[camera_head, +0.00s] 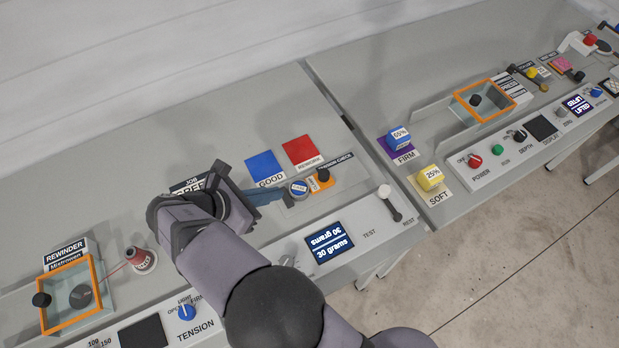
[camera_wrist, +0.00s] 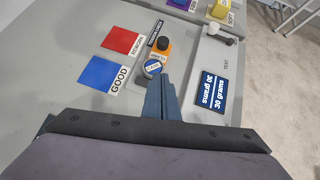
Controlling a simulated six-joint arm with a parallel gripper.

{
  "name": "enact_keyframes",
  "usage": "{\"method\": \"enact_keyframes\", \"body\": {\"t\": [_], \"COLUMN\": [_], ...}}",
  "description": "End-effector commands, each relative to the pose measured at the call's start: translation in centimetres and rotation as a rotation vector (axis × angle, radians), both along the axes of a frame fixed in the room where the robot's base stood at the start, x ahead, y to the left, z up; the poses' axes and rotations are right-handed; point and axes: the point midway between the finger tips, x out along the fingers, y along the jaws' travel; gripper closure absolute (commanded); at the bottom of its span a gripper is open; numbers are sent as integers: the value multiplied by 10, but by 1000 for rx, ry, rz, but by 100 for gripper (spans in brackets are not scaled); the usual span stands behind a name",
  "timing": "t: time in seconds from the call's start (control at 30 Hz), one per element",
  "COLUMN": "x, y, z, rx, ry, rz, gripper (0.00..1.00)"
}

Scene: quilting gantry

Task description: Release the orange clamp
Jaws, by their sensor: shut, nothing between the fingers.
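The orange clamp (camera_head: 314,186) sits on the grey bench by a "tension check" label, with a black knob on its far end. It also shows in the wrist view (camera_wrist: 164,49). A round blue-and-white labelled disc (camera_head: 297,188) lies at its near end, and it shows just past my fingertips in the wrist view (camera_wrist: 153,68). My gripper (camera_head: 282,195) is shut and empty, its blue fingers together and pointing at the disc and clamp. In the wrist view the fingertips (camera_wrist: 161,80) end right beside the disc; I cannot tell whether they touch it.
A blue "good" pad (camera_head: 264,167) and a red "rework" pad (camera_head: 300,151) lie beyond the clamp. A display reading 30 grams (camera_head: 329,242) and a white-topped lever (camera_head: 388,198) are on the front panel. A red thread cone (camera_head: 143,260) stands at left.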

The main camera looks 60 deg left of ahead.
Motion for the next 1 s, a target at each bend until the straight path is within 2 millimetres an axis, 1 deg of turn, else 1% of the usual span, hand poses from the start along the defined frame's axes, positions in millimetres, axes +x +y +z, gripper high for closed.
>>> {"method": "enact_keyframes", "body": {"t": [0.27, 0.47, 0.67, 1.0], "x": [1, 7, 26, 70], "y": [0, 1, 5, 15], "z": [0, -8, -27, -69], "rx": [0, 0, 0, 0], "ry": [0, 1, 0, 1], "rz": [-1, -4, -6, -6], "gripper": [100, 100, 100, 100]}}
